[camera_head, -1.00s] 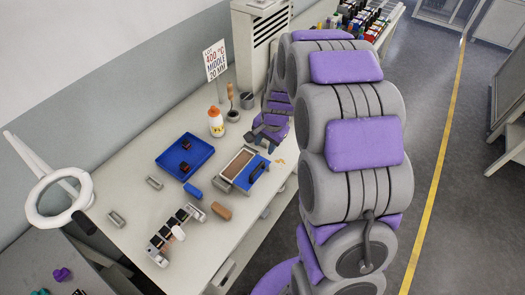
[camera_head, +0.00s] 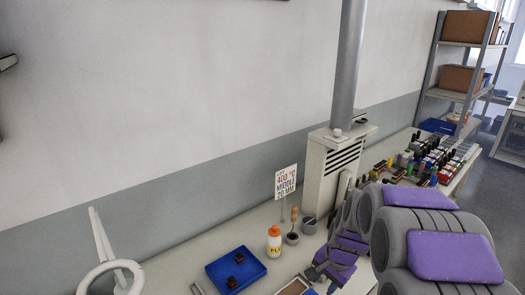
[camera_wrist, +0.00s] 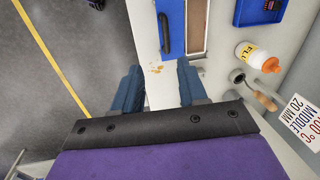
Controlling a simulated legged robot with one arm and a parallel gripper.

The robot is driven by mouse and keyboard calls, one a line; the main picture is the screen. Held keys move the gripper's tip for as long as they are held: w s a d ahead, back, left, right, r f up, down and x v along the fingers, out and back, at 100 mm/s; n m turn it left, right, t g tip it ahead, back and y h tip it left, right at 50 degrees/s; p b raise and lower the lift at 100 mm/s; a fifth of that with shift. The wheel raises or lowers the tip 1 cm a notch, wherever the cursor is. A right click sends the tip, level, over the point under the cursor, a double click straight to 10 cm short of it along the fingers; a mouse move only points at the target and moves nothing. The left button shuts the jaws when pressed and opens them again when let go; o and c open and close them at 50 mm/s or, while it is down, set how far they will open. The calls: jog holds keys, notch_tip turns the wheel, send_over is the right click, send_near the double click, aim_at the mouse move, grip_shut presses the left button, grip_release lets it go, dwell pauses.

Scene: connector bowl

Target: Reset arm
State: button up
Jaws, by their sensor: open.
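My gripper (camera_wrist: 158,88) is open in the wrist view, its two blue-grey fingers apart with nothing between them. In the head view my gripper (camera_head: 318,272) shows at the lower middle at the end of my purple and grey arm, partly cut off by the arm's own links.
A white vented cabinet (camera_head: 325,175) stands behind. Open floor (camera_wrist: 35,95) lies left in the wrist view.

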jog(key=s+a+r+n+g, duration=0.1)
jog(key=s+r+n, duration=0.1)
jog(key=s, duration=0.8)
jog(key=s+a+r+n+g+h+b, duration=0.1)
jog(key=s+n, duration=0.3)
jog(key=s, duration=0.7)
jog(key=s+a+r+n+g+b, duration=0.1)
jog(key=s+a+r+n, duration=0.2)
jog(key=s, duration=0.7)
jog(key=shift+s+a+r+n, duration=0.15)
jog(key=shift+a+r+n, duration=0.1)
jog(key=shift+n, duration=0.25)
